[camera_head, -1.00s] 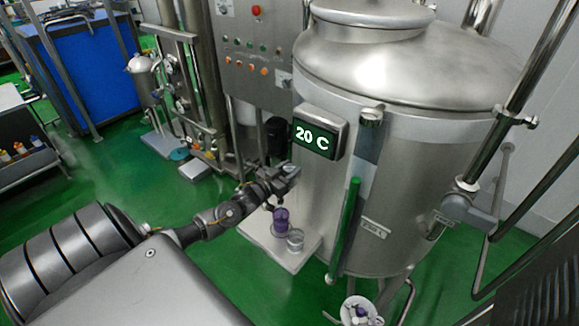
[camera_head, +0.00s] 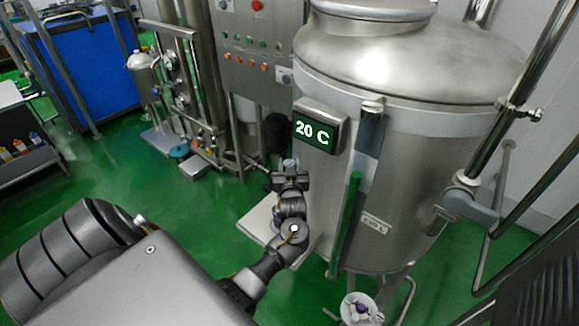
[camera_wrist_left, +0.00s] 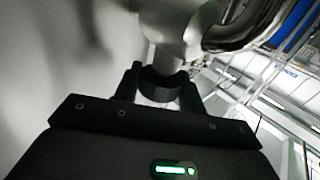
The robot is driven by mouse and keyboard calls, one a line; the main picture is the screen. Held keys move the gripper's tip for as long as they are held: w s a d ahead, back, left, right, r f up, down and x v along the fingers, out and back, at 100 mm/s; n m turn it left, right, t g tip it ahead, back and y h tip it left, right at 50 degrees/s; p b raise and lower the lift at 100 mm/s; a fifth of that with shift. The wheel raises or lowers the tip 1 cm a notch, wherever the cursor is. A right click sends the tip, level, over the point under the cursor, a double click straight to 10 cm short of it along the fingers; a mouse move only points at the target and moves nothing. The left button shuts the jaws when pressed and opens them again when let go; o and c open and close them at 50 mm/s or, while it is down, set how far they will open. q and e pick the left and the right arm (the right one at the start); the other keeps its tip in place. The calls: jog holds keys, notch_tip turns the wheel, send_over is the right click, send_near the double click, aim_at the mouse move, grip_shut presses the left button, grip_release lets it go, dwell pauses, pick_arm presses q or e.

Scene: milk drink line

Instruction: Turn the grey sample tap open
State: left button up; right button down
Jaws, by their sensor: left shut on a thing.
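My left gripper (camera_head: 289,166) is at the front left of the steel tank (camera_head: 405,150), just below the 20 C display. In the left wrist view, its two dark fingers (camera_wrist_left: 160,82) are shut on a grey piece (camera_wrist_left: 158,93), which I take to be the sample tap. A pale metal fitting (camera_wrist_left: 172,28) is just beyond the fingers. In the head view my gripper and wrist hide the tap, so how far it is turned cannot be told. My right gripper is not in view.
A pale platform (camera_head: 256,222) is below my left wrist; a purple cup there is mostly hidden by my arm. A green upright tube (camera_head: 345,225) stands right of the wrist. Green floor is open to the left.

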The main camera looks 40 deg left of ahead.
pick_arm(q)
jog(key=shift+r+n+g+y, duration=0.1)
jog(key=shift+n+g+y, duration=0.3)
jog(key=shift+g+y, duration=0.1)
jog(key=o, duration=1)
jog(key=shift+c, duration=0.2)
jog(key=shift+s+d, duration=0.2)
jog(key=shift+d, duration=0.05)
jog(key=b+v, duration=0.3)
jog(key=v, duration=0.7)
jog(key=shift+b, duration=0.35)
